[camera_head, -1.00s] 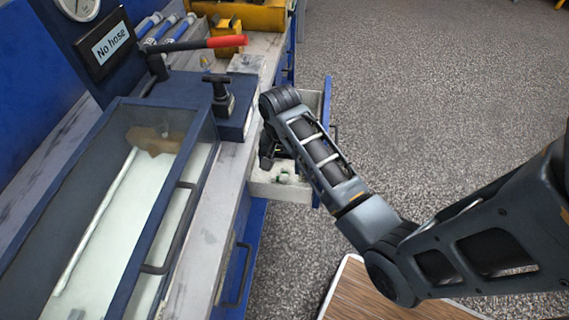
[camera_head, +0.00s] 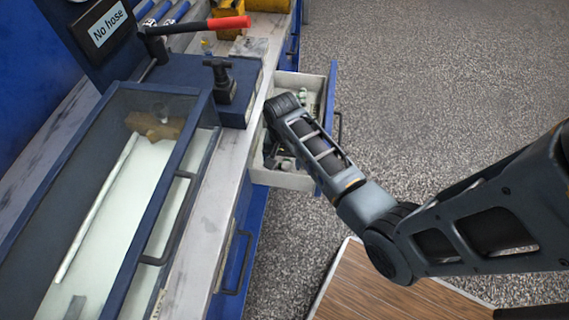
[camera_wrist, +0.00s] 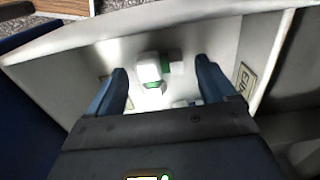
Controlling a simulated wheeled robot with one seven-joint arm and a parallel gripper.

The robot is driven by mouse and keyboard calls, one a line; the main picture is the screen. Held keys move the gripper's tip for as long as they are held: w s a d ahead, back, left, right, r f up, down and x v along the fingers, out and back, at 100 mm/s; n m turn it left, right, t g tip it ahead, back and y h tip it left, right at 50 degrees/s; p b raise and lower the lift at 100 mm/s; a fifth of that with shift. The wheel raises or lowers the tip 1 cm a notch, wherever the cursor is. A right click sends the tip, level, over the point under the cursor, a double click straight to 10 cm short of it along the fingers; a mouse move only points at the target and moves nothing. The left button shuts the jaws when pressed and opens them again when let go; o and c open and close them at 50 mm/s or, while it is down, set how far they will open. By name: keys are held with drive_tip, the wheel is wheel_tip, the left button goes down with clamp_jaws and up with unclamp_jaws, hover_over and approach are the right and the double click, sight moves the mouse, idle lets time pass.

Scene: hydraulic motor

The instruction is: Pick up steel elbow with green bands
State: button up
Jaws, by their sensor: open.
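The steel elbow with green bands (camera_wrist: 150,70) lies on the floor of the open drawer (camera_head: 285,180) in the wrist view. It looks pale, with green bands at its ends. My gripper (camera_wrist: 165,82) is open and points down into the drawer, with one blue finger on each side of the elbow as seen from the wrist. I cannot tell how far above the elbow the fingertips are. In the head view my arm covers the elbow and most of the gripper.
Other small pale fittings (camera_head: 303,97) lie at the drawer's far end. Another small piece (camera_wrist: 187,103) shows near the gripper's palm. The drawer walls stand close around the gripper. A glass-fronted blue case (camera_head: 150,190) and a red-handled lever (camera_head: 228,22) are on the bench to the left.

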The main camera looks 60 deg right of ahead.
drive_tip(key=c, duration=1.2)
drive_tip(key=shift+r, duration=0.1)
drive_tip(key=shift+c, duration=0.2)
